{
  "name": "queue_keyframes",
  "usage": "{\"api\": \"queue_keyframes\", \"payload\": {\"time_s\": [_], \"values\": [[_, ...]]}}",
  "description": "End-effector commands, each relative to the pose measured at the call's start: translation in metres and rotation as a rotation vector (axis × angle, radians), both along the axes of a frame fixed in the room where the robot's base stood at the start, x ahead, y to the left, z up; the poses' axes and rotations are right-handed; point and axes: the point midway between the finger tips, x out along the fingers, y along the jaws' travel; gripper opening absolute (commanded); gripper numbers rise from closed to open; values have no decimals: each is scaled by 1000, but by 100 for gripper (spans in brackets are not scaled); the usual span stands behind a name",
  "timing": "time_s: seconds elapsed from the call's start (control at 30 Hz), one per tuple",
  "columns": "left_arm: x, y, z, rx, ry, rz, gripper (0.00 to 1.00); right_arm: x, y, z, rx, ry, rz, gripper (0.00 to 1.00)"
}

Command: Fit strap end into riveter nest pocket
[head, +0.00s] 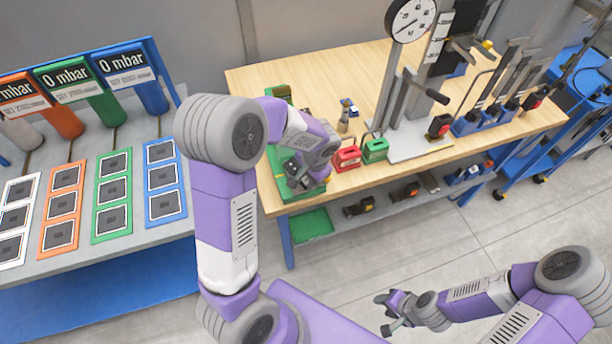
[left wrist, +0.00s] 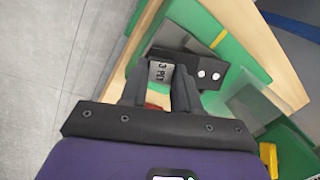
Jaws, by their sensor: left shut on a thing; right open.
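My left gripper (head: 312,172) is low over the green fixture (head: 278,168) at the left end of the wooden bench, and its arm hides part of that fixture. In the left wrist view, its two dark fingers (left wrist: 160,82) are shut on a small grey piece with dark lettering (left wrist: 160,72), which I take for the strap end. A black block with two bright round spots (left wrist: 207,75), perhaps the riveter nest, lies against the piece on the green base. I cannot tell whether the piece sits in a pocket. My right gripper (head: 390,312) is open and empty above the floor.
A red box (head: 346,158) and a green box (head: 375,150) stand right of the fixture. A press with a dial gauge (head: 410,20) stands behind them. The wooden bench edge (left wrist: 265,45) runs close by. A rack with coloured panels (head: 110,190) is on the left.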

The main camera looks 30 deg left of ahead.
Motion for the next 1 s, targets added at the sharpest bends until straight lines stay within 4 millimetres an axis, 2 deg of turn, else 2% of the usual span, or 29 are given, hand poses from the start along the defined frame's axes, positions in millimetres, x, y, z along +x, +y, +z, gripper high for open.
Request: {"api": "queue_keyframes", "payload": {"time_s": [0.17,0.37,0.57,0.8,1.0], "values": [[1,0,13,0,-2,-1,0,0,0,2,0,0,0,43],[-1,-3,37,-1,-3,-4,0,0,0,4,0,0,0,43],[-33,-41,33,0,-1,-10,0,0,0,-4,0,0,0,43],[-79,-94,33,1,-1,-9,0,0,0,-13,0,0,0,43],[-105,-123,33,1,0,-4,0,0,0,-16,0,0,0,43]]}}
